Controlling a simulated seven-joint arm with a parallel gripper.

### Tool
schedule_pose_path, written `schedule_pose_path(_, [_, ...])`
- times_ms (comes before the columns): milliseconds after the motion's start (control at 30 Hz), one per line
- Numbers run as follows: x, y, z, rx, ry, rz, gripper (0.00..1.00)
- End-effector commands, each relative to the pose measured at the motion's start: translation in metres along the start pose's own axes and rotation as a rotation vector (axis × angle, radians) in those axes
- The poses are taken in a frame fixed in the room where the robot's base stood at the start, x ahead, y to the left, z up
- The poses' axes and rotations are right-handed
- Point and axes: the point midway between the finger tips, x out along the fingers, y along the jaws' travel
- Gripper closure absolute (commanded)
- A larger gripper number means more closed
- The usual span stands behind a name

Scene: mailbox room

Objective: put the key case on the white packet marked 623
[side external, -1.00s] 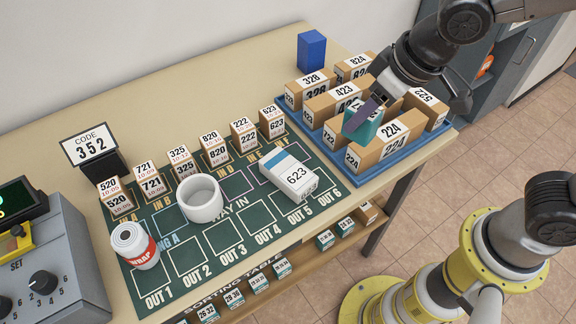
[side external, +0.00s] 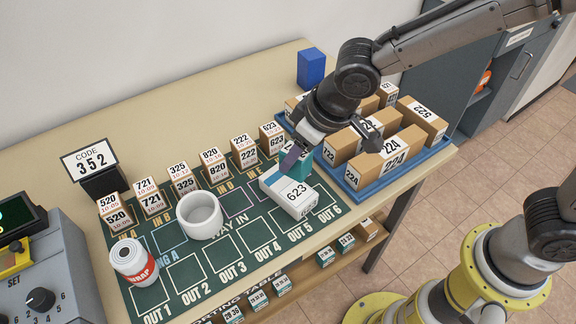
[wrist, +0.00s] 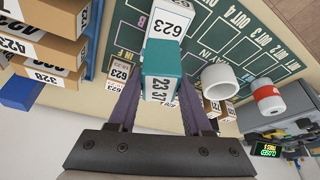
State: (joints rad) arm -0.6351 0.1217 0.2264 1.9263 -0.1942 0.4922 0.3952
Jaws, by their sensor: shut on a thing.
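The key case is a teal box with a white label (side external: 304,160). My gripper (side external: 291,159) is shut on it, and the purple fingers hide part of it in the side view. In the wrist view the case (wrist: 160,62) sits between the two fingers. The white packet marked 623 (side external: 289,194) has a blue stripe and lies on the green mat. It also shows in the wrist view (wrist: 170,20), just past the case. The case is over or beside the packet's far edge; I cannot tell whether they touch.
Several numbered brown boxes stand in a row behind the packet, one marked 623 (side external: 270,137) close to my gripper. A blue tray (side external: 371,194) with brown boxes is at the right. A white cup (side external: 199,216) and a can (side external: 134,262) stand at the left.

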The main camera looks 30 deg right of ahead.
Motion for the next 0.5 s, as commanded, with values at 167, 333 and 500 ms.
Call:
schedule_pose_path(167, [0.015,-0.002,-0.005,0.001,0.001,0.000,1.00])
schedule_pose_path(333, [0.034,-0.003,-0.002,0.000,-0.004,0.002,1.00])
schedule_pose_path(500, [0.050,-0.003,0.004,0.000,-0.001,0.000,1.00])
